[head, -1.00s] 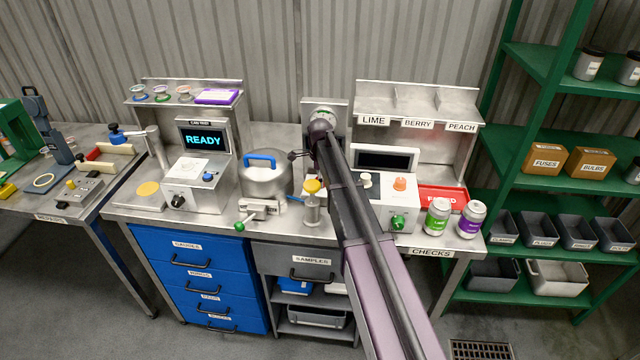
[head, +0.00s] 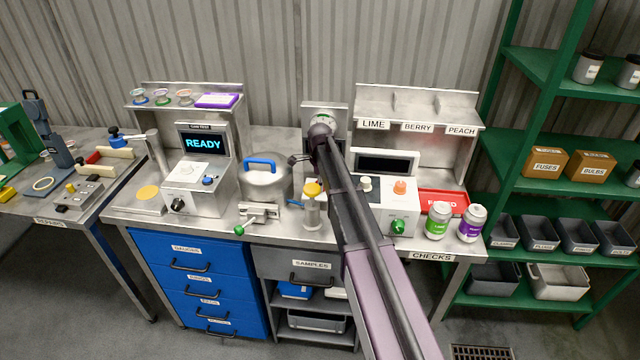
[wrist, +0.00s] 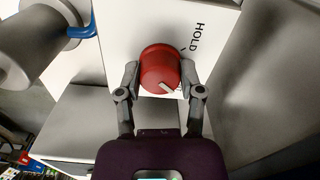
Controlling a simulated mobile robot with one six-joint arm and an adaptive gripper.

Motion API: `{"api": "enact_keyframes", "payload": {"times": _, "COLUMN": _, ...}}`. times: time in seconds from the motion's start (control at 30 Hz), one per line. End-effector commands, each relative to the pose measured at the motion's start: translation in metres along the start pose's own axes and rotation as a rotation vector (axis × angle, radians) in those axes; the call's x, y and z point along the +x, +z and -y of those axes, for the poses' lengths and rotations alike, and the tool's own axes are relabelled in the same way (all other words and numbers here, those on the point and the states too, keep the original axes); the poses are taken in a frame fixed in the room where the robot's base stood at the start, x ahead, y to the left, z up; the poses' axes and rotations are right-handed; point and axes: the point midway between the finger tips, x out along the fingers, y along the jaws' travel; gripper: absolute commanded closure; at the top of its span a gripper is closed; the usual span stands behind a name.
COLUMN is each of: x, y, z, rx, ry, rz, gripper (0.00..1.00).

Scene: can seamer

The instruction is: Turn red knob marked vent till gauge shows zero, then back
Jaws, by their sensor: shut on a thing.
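The red knob (wrist: 160,68) sits on a white panel (wrist: 180,25) in the wrist view, with the word HOLD printed at its upper right. The knob's white pointer is toward the lower right in that view. My gripper (wrist: 159,76) has one finger on each side of the knob and is shut on it. A second label beside the right finger is mostly hidden. In the head view, a round gauge (head: 325,117) on the back plate shows just above my arm. Its lower part is covered and I cannot read its needle. My arm hides the knob there.
A steel pot with a blue handle (head: 262,178) stands left of my arm. A yellow-topped cylinder (head: 312,190) is close beside the arm. A tester reads READY (head: 203,143).

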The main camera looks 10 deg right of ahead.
Motion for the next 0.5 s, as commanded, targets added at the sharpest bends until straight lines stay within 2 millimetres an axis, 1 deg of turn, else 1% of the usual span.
{"api": "enact_keyframes", "payload": {"times": 0.27, "x": 0.0002, "y": -0.0001, "z": -0.0006, "rx": -0.071, "ry": 0.002, "rz": 0.000, "gripper": 0.98}}
{"api": "enact_keyframes", "payload": {"times": 0.5, "x": 0.0003, "y": -0.0001, "z": -0.0008, "rx": -0.222, "ry": 0.002, "rz": 0.000, "gripper": 0.98}}
